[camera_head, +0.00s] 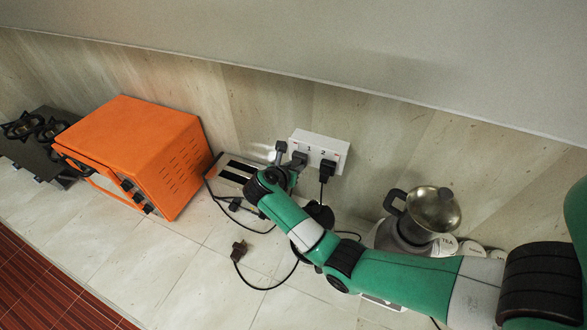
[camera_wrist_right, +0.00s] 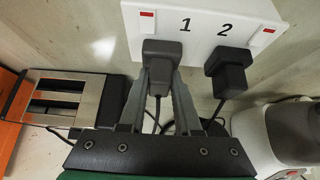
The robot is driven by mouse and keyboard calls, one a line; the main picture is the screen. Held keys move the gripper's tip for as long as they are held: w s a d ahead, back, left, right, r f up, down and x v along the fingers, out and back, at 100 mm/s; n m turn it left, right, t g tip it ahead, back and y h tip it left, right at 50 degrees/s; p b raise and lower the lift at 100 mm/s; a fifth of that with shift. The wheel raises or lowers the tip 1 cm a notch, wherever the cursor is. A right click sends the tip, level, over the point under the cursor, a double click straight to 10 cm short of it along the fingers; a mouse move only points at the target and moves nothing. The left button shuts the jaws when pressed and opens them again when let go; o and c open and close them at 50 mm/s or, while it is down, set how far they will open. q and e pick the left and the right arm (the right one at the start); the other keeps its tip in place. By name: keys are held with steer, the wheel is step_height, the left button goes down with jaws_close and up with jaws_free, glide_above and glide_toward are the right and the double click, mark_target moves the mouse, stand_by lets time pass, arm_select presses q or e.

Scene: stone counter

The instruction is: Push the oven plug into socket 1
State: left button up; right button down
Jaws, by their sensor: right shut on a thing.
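A white two-socket panel (camera_head: 325,147) is on the wall, marked 1 and 2; it fills the top of the right wrist view (camera_wrist_right: 205,22). A dark plug (camera_wrist_right: 162,62) is at socket 1, upright against the panel face, its cable hanging below. I cannot tell how deep it sits. My right gripper (camera_wrist_right: 160,78) is shut on this plug, one finger on each side; in the head view its tip is partly hidden by the arm. A second black plug (camera_wrist_right: 229,68) is in socket 2. The orange oven (camera_head: 140,150) stands to the left. My left gripper is out of view.
A steel toaster (camera_wrist_right: 72,97) stands left of the sockets. A loose plug (camera_head: 239,250) lies on the counter with its cable. A black hob (camera_head: 42,140) is at the far left.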

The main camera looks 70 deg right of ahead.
steer(key=shift+d, duration=0.2)
steer(key=c, duration=0.5)
jaws_free()
steer(key=v, duration=1.1)
steer(key=shift+a+r, duration=0.2)
steer(key=shift+a, duration=0.05)
